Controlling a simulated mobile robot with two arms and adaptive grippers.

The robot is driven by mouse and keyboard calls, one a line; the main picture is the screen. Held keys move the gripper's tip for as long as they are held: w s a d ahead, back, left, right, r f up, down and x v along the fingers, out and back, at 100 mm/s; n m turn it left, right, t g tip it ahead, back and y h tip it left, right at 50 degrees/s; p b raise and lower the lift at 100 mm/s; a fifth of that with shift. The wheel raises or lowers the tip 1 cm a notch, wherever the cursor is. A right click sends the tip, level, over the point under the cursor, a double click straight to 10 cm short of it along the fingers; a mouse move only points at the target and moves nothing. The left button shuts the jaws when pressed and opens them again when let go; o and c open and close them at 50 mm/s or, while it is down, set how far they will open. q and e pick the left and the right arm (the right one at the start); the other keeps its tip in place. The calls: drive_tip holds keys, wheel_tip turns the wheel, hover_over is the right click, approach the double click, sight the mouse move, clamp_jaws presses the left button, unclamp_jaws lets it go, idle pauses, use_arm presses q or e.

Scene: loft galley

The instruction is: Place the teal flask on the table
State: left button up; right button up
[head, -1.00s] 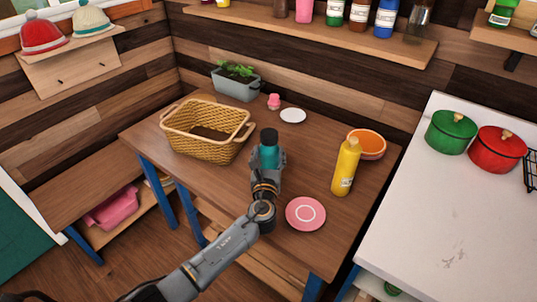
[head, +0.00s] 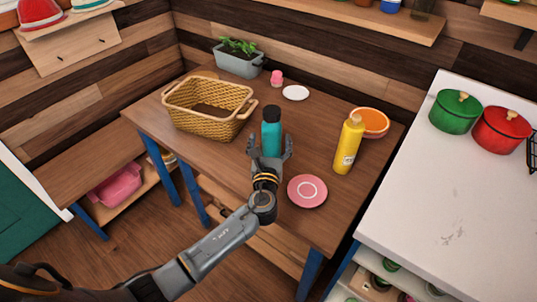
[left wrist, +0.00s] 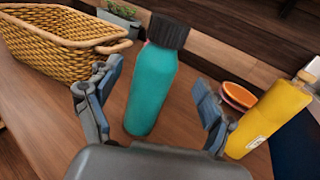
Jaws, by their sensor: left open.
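The teal flask (head: 271,133) with a black cap stands upright on the wooden table (head: 232,160), between the basket and the yellow bottle. In the left wrist view the flask (left wrist: 151,82) stands on the table top between the spread fingers, with gaps on both sides. My left gripper (head: 270,147) is open just in front of the flask, its fingers to either side. The flask's lower part is hidden behind the gripper in the head view. My right gripper is not in view.
A wicker basket (head: 209,108) stands left of the flask and a yellow bottle (head: 348,145) right of it. A pink plate (head: 307,191) lies near the front edge. An orange bowl (head: 370,122), white saucer (head: 295,93) and planter (head: 239,62) stand farther back.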

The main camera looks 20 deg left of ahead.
use_arm(q)
drive_tip(key=v, duration=0.8)
